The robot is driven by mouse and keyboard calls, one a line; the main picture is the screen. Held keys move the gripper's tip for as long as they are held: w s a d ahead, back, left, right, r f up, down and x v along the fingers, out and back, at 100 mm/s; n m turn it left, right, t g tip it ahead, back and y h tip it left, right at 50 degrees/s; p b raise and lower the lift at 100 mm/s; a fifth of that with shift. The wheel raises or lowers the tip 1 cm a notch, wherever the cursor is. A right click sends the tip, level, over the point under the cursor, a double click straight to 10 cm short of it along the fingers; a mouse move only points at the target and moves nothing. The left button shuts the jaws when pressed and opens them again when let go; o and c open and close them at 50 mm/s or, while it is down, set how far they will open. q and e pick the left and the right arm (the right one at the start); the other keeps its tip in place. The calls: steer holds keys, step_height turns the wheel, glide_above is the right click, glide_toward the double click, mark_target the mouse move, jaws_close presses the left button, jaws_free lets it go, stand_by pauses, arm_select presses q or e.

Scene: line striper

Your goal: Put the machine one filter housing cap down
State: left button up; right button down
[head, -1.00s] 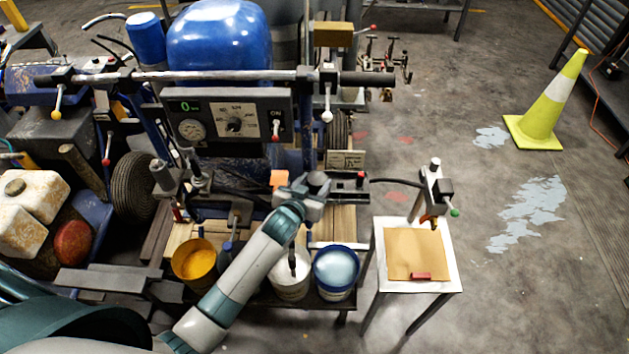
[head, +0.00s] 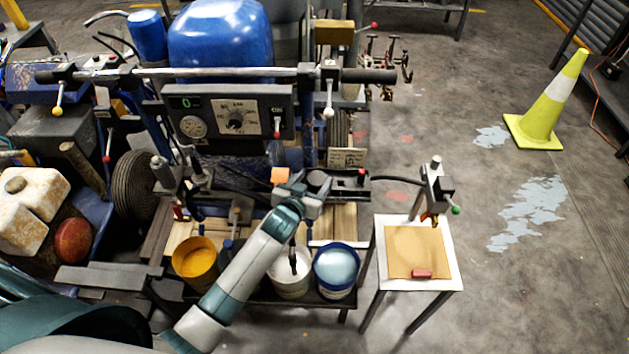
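My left gripper (head: 312,190) is over the bench in front of the striping machine, at the end of the grey and teal arm that comes in from the lower left. A small dark grey round piece (head: 319,178), which may be the filter housing cap, shows right at its fingers. I cannot tell whether the fingers grip this piece or are only beside it. The machine's control panel (head: 230,118) stands just behind. The filter housing cannot be made out clearly. My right gripper is not in view.
An orange paint bucket (head: 194,259), a white bucket (head: 288,270) and a blue-rimmed bucket (head: 336,268) stand along the bench front. A small white table (head: 447,268) with a tan sheet is at right. A yellow cone (head: 547,105) stands on open floor.

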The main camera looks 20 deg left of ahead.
arm_select(q)
steer(key=shift+s+d+f, duration=0.2)
steer(key=shift+f, duration=0.25)
steer(key=shift+s+d+f, duration=0.2)
steer(key=shift+f, duration=0.2)
steer(key=shift+r, duration=0.15)
steer(key=shift+w+r+p, duration=0.1)
steer(key=shift+r+p, duration=0.3)
steer(key=shift+r, duration=0.15)
steer(key=shift+s+d+f, duration=0.1)
steer(key=shift+s, duration=0.2)
steer(key=r+b+v, duration=0.1)
steer(key=b+v, duration=0.1)
steer(key=v, duration=0.9)
steer(key=shift+a+r, duration=0.15)
steer(key=shift+a, duration=0.05)
steer(key=shift+w, duration=0.15)
